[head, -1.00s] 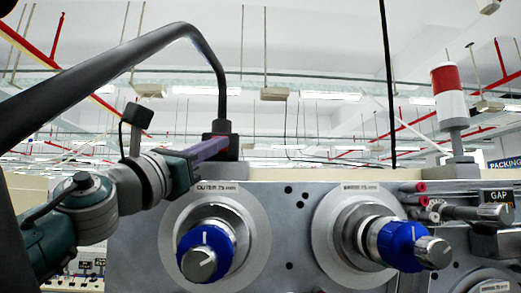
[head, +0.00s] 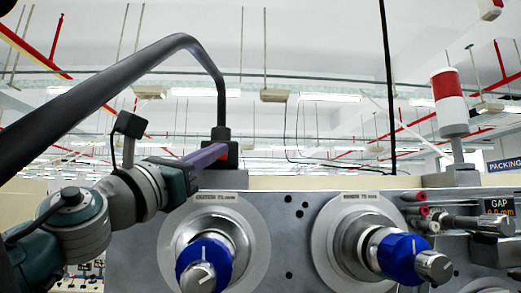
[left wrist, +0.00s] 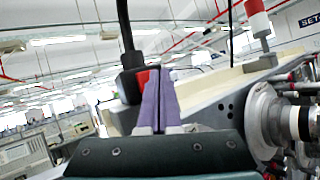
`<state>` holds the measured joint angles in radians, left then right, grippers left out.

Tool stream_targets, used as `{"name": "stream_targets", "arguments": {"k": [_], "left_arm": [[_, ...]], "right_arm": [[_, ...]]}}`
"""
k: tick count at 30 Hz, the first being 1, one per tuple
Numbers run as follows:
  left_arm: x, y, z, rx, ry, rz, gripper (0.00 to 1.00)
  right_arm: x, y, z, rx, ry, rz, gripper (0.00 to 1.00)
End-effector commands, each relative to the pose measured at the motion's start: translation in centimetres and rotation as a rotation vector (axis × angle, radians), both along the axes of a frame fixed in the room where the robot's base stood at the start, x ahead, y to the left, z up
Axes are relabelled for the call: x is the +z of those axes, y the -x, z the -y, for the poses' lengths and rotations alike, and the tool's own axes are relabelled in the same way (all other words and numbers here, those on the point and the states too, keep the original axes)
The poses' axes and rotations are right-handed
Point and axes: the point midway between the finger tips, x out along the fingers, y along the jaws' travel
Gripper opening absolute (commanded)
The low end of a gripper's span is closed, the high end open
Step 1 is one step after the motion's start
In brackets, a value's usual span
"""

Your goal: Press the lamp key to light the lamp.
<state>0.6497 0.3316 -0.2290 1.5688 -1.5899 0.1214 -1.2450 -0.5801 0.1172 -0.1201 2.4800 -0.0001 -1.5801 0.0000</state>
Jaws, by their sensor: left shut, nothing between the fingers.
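A black bent tube (head: 140,65), which looks like the lamp's arm, ends in a black base block (head: 222,154) on top of the grey machine. The base block also shows in the left wrist view (left wrist: 128,85), with a red part that looks like the key (left wrist: 152,67) on it. My left gripper (head: 226,149) comes in from the left, its purple fingers shut and empty. In the left wrist view its fingertips (left wrist: 159,72) overlap the red part; I cannot tell whether they touch it. The lamp's head is out of view. My right gripper is not in view.
The machine front (head: 290,215) carries two round spindles with blue knobs, the left one (head: 204,265) and the right one (head: 402,257). A red-and-white beacon (head: 450,102) stands at the right, above a GAP display (head: 498,206). A black vertical cable (head: 388,80) hangs behind.

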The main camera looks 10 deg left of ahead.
Motion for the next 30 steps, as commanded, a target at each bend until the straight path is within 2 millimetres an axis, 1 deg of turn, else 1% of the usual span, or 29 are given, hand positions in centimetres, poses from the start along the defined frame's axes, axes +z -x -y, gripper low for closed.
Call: {"name": "stream_targets", "arguments": {"k": [10, 12, 20, 25, 30], "left_arm": [[0.0, 0.1, 0.0, 0.000, 0.000, 0.000, 0.00], [0.1, 0.3, 0.1, -0.001, -0.001, -0.001, 0.00], [0.4, 2.7, 0.8, -0.001, -0.002, -0.002, 0.00], [0.2, 4.2, 1.2, -0.001, -0.002, -0.002, 0.00], [0.1, 4.9, 1.4, 0.000, 0.000, 0.000, 0.00]], "right_arm": [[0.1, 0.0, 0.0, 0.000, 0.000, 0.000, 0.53], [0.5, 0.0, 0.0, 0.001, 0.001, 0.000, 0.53], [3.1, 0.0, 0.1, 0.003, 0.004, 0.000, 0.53], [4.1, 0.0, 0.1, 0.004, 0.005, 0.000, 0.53], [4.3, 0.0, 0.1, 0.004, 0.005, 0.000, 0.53]]}}
